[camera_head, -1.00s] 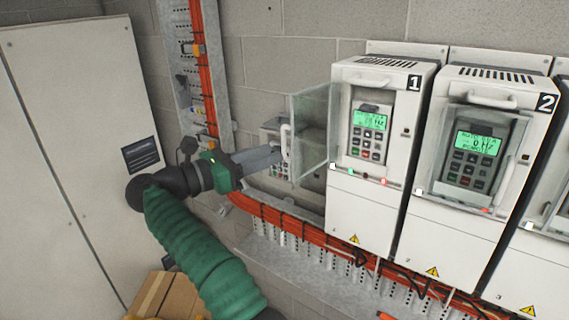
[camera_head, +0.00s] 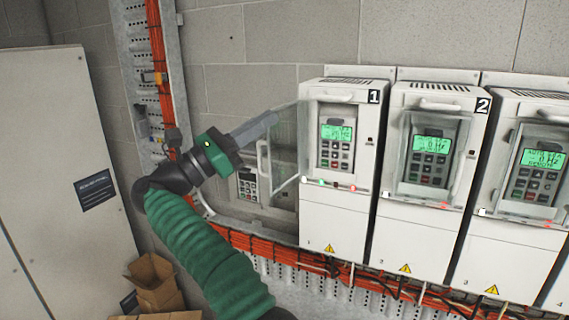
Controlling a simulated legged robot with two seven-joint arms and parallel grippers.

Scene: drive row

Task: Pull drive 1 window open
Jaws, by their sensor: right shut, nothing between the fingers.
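Drive 1 (camera_head: 333,215) is a white wall unit with a black "1" label and a lit green display over a keypad. Its clear window (camera_head: 286,150) is swung out to the left, so the keypad (camera_head: 335,150) is uncovered. The window's white handle (camera_head: 263,165) is at its left edge. My right gripper (camera_head: 272,120) has its grey fingers shut and empty, beside the upper part of the window and above the handle. I cannot tell whether they touch the pane. My left gripper is not in view.
Drive 2 (camera_head: 418,225) and a further drive (camera_head: 503,240) stand to the right with windows closed. A small keypad unit (camera_head: 248,186) is on the wall behind the window. Orange cables (camera_head: 262,248) run below. A grey cabinet (camera_head: 60,200) and cardboard boxes (camera_head: 155,280) are at left.

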